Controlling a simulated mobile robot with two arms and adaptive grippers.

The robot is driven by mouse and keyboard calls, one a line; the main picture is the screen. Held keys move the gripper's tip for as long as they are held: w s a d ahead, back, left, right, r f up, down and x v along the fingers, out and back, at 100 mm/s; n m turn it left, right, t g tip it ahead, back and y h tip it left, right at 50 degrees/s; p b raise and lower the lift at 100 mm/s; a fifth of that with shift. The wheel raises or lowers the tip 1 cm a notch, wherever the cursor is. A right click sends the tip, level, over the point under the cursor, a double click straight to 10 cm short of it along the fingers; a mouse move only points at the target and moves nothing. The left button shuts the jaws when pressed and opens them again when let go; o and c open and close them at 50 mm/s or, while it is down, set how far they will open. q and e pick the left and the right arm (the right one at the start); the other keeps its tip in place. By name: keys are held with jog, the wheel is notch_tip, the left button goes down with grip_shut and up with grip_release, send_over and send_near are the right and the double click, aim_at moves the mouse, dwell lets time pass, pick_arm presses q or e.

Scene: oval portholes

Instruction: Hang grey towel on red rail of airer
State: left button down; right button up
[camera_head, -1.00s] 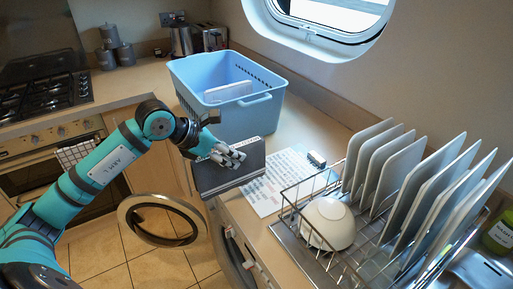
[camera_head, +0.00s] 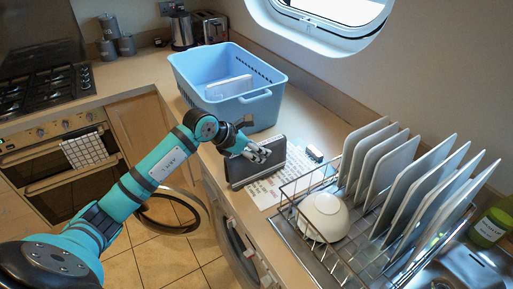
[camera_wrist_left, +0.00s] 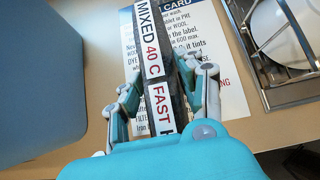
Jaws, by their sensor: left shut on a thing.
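My left gripper (camera_head: 257,152) is shut on a dark grey flat panel (camera_head: 252,170) and holds it upright near the counter's front edge. In the left wrist view the fingers (camera_wrist_left: 166,95) sit on both sides of its narrow edge, which bears a label (camera_wrist_left: 155,55) reading "MIXED 40 C FAST". The panel hides part of a printed card (camera_head: 292,181) on the counter. I cannot tell whether the panel touches the counter. No grey towel, airer or red rail shows. My right gripper is out of view.
A blue basket (camera_head: 262,112) with a white item inside stands behind the panel. A wire dish rack (camera_head: 345,258) with several plates and a white bowl (camera_head: 323,216) is to the right. An open round washer door (camera_head: 152,221) hangs below the counter (camera_head: 222,186).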

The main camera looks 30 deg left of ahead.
pick_arm(q)
jog(key=c, duration=0.8)
grip_release()
jog(key=shift+f, duration=0.1)
jog(key=shift+s+r, duration=0.1)
jog(key=shift+r, duration=0.1)
jog(key=b+v, duration=0.3)
jog(key=v, duration=0.7)
jog(key=shift+s+a+r, duration=0.1)
jog(key=shift+s+a, duration=0.15)
jog(key=shift+s+a+r, duration=0.1)
jog(key=shift+s+r, duration=0.2)
jog(key=shift+r, duration=0.25)
